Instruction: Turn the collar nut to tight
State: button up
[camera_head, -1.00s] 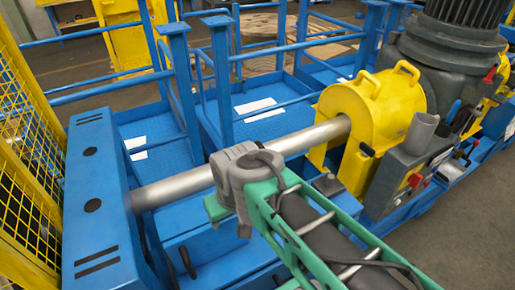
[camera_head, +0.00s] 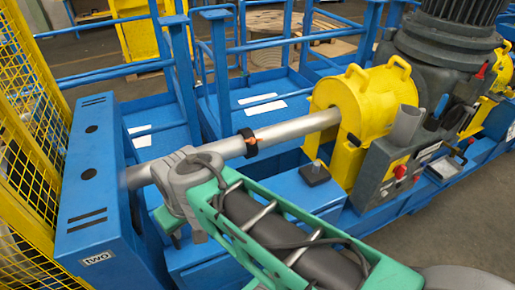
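A black collar (camera_head: 248,142) with a small orange tab sits around the grey metal shaft (camera_head: 290,130), about midway along it; it looks like the collar nut. The shaft runs from the blue box housing (camera_head: 95,175) at left to the yellow guard (camera_head: 365,105) at right. My green and grey arm reaches in from the lower right. Its grey wrist is in front of the shaft, left of the collar and apart from it in the picture. My gripper's fingertips are hidden or unclear, so I cannot tell whether they are open or what they touch.
A black square base with a pale knob (camera_head: 315,174) stands on the blue frame below the shaft. A grey motor (camera_head: 440,60) rises behind the yellow guard. A control box with a red knob (camera_head: 400,172) is at right. Yellow mesh fencing (camera_head: 30,130) closes the left side.

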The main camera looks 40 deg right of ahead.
aim_at(252, 141)
jog(key=k, duration=0.25)
jog(key=z, duration=1.15)
jog(key=i, duration=0.5)
jog(key=k, duration=0.5)
jog(key=u, duration=3.7)
jog(key=k, duration=1.45)
jog(key=z, duration=1.4)
